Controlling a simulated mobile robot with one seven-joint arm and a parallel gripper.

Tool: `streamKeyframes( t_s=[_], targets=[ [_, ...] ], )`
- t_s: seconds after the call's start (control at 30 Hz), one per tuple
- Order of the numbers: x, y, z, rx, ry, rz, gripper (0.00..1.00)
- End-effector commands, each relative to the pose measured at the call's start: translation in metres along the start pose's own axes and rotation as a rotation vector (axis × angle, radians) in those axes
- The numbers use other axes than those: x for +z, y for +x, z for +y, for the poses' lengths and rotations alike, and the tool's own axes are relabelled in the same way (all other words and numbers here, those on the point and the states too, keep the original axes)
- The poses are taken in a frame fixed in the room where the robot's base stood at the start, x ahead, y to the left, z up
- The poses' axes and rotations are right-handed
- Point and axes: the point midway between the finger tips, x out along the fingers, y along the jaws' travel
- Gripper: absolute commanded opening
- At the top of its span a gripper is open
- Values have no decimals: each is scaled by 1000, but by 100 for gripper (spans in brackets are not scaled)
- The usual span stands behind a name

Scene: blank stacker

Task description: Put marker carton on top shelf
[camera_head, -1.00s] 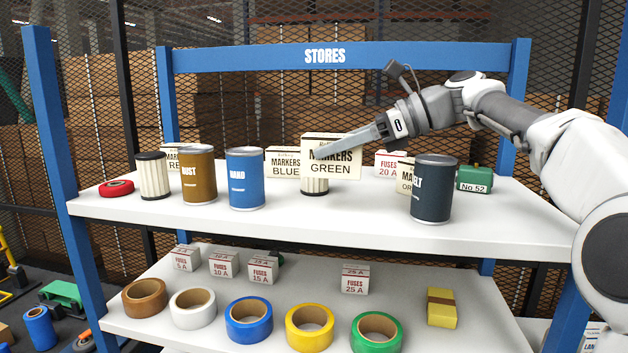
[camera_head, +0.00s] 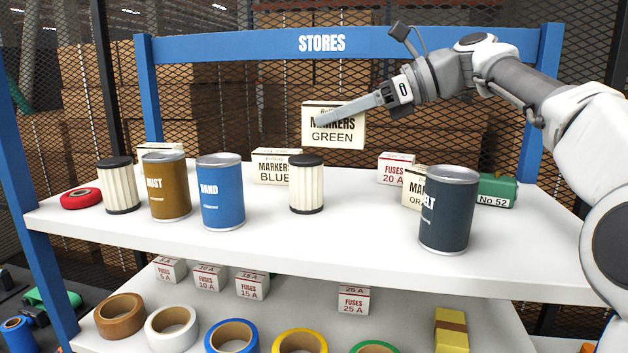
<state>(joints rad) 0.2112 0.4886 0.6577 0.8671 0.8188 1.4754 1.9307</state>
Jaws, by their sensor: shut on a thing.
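The green marker carton (camera_head: 337,137), a cream box reading "MARKERS GREEN", hangs in the air above the top shelf (camera_head: 350,235). My gripper (camera_head: 328,120) is shut on it, with one long finger showing across its front face. The other finger is hidden. The carton is upright, apart from the shelf, above and behind a white ribbed filter with a black lid (camera_head: 306,184). The blue marker carton (camera_head: 270,166) stands on the top shelf at the back, left of that filter. Another marker carton (camera_head: 411,187) is partly hidden behind a dark can (camera_head: 448,212).
On the left of the top shelf stand a blue can (camera_head: 222,192), a brown can (camera_head: 167,188), another filter (camera_head: 119,186) and a red roll (camera_head: 80,198). A fuse box (camera_head: 396,168) and green No 52 item (camera_head: 496,190) are at right. The front centre is bare.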

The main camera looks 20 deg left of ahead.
Motion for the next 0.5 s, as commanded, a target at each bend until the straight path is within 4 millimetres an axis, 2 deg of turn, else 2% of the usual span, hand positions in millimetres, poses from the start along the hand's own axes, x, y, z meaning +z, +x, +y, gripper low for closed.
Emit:
streamKeyframes(
  t_s=[0.5],
  targets=[
    [-43,36,-91,3,4,1,0]
  ],
)
